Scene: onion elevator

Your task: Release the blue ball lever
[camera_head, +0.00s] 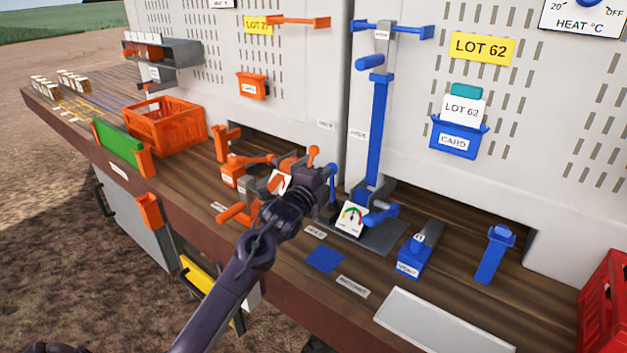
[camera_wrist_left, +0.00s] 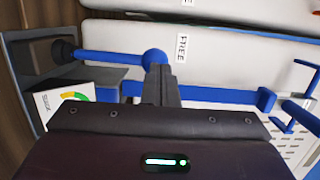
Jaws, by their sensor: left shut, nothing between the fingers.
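The blue ball lever (camera_head: 332,180) stands just beyond my left gripper, at the wooden counter below the white panel. In the left wrist view the lever (camera_wrist_left: 110,57) is a blue rod on a dark round pivot, ending in a blue ball. A "FREE" label (camera_wrist_left: 181,47) is on the white panel close beside the ball. My left gripper (camera_head: 323,174) is shut and empty. In the left wrist view its fingertips (camera_wrist_left: 161,69) are right by the ball and overlap its lower edge; I cannot tell whether they touch.
A gauge (camera_head: 351,218) stands right of the gripper, and a tall blue post (camera_head: 377,130) rises behind it. Orange levers (camera_head: 240,212) crowd the left side. A blue block (camera_head: 414,257) and another blue handle (camera_head: 490,262) stand to the right.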

